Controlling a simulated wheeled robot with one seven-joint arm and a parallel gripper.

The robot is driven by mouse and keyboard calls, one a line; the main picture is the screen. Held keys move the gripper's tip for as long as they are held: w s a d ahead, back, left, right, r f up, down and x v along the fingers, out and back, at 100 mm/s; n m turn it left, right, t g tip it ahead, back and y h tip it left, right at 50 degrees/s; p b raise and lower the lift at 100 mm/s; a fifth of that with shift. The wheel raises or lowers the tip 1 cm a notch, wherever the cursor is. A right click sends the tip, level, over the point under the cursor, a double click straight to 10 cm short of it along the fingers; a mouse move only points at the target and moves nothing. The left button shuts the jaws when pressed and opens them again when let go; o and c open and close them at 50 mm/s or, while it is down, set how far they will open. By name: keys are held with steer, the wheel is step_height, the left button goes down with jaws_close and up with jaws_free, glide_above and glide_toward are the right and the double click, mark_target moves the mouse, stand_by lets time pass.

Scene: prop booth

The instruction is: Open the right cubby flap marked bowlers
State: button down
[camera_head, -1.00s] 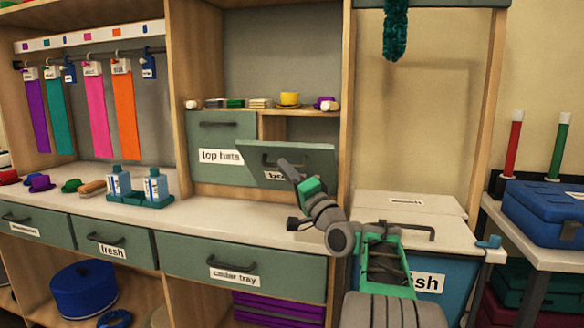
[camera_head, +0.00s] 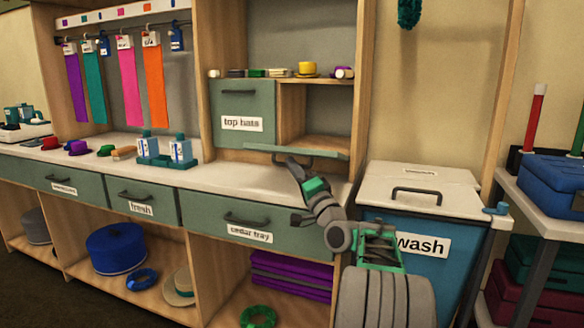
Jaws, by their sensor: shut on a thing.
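The right cubby flap (camera_head: 318,152) is swung down nearly level, seen almost edge-on, at the bottom of the right cubby (camera_head: 322,110). The cubby's wooden inside shows open and looks empty. The flap's bowlers label is out of sight. My gripper (camera_head: 284,160) is at the flap's front edge, shut on its dark handle (camera_head: 305,156); the fingertips are small and partly hidden. The shut left flap marked top hats (camera_head: 243,123) is beside the opening.
A blue wash bin (camera_head: 425,245) with a pale lid stands right of the counter, near my arm.

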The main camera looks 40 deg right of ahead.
steer(key=shift+d+f, duration=0.35)
steer(key=shift+d, duration=0.1)
steer(key=c, duration=1.9)
jaws_free()
steer(key=shift+o, duration=0.8)
steer(key=shift+d+h, duration=0.2)
steer(key=shift+h, duration=0.2)
steer(key=shift+o, duration=1.3)
steer(key=shift+a+r, duration=0.1)
steer(key=shift+r, duration=0.1)
steer(key=shift+a+r, duration=0.15)
steer(key=shift+a, duration=0.1)
steer(key=v, duration=0.8)
steer(key=shift+d+p, duration=0.25)
steer(key=shift+p, duration=0.15)
steer(key=shift+w, duration=0.1)
